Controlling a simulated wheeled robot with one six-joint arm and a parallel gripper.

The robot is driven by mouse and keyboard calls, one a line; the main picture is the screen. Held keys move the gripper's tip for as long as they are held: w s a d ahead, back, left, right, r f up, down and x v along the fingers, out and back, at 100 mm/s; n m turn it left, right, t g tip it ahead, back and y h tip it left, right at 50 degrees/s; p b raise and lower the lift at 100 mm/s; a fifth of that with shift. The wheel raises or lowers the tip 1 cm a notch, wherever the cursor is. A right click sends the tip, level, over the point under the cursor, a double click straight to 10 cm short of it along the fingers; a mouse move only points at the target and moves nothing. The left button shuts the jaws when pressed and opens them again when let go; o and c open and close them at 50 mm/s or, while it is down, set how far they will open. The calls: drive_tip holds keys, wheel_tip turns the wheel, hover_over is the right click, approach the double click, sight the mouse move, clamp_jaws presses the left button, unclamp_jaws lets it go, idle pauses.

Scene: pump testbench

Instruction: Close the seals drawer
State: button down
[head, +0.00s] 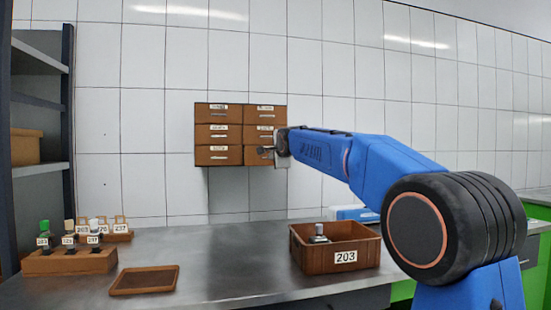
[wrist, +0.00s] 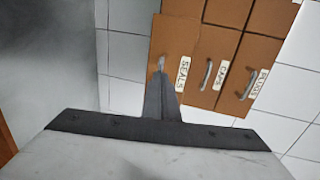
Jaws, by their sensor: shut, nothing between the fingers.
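The seals drawer (wrist: 176,40) is a brown drawer front with a "SEALS" label and a grey handle, at the left of the row in the wrist view. In the head view it is the bottom right drawer (head: 254,157) of the wall cabinet, partly hidden by my gripper. Its front looks offset from the caps drawer beside it, but I cannot tell how far it stands out. My gripper (wrist: 161,78) is shut and empty, its fingertips at the seals handle. I cannot tell whether they touch it. It also shows in the head view (head: 272,151).
The caps drawer (wrist: 212,68) and plugs drawer (wrist: 245,85) adjoin it. Below on the bench stand a brown bin (head: 318,262) marked 203, a vial rack (head: 70,262) and a flat brown tray (head: 145,280). The bench middle is clear.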

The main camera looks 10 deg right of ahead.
sight(265, 155)
drive_tip(key=r+x, duration=0.1)
drive_tip(key=x, duration=0.5)
drive_tip(key=shift+r, duration=0.15)
drive_tip(key=shift+w, duration=0.15)
drive_tip(key=shift+d, duration=0.1)
